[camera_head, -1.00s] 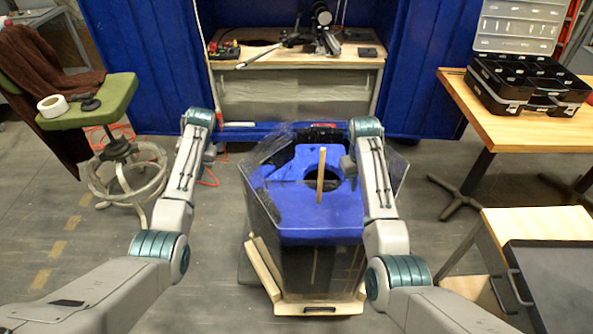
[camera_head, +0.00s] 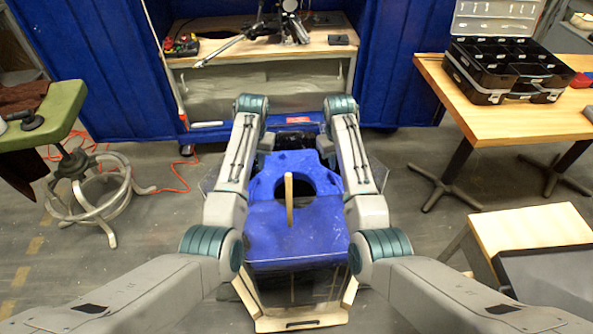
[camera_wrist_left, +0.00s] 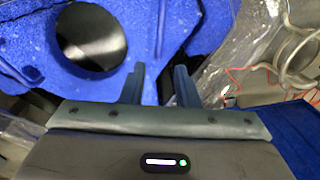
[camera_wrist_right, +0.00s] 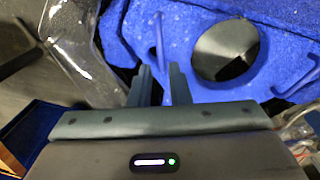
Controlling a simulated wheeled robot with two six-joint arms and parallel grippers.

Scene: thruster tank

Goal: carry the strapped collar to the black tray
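The blue collar (camera_head: 296,172), with a round dark hole, sits at the far top of the clear-walled tank (camera_head: 340,284). Blue strips, probably its straps, show in the right wrist view (camera_wrist_right: 159,38). My left gripper (camera_wrist_left: 160,72) is open at the collar's edge, beside the hole. My right gripper (camera_wrist_right: 161,72) is open, its fingers closer together, near an upright blue strip; I cannot tell whether they touch it. In the head view my arms mostly hide both grippers. A dark tray-like surface (camera_head: 548,282), seemingly the black tray, lies at the lower right.
A wooden stick (camera_head: 289,200) stands up in front of the hole. A wooden-topped cart (camera_head: 525,228) is beside the dark surface. A table with an open black case (camera_head: 505,70) stands right, a green stool (camera_head: 52,115) left, a blue cabinet (camera_head: 400,80) behind.

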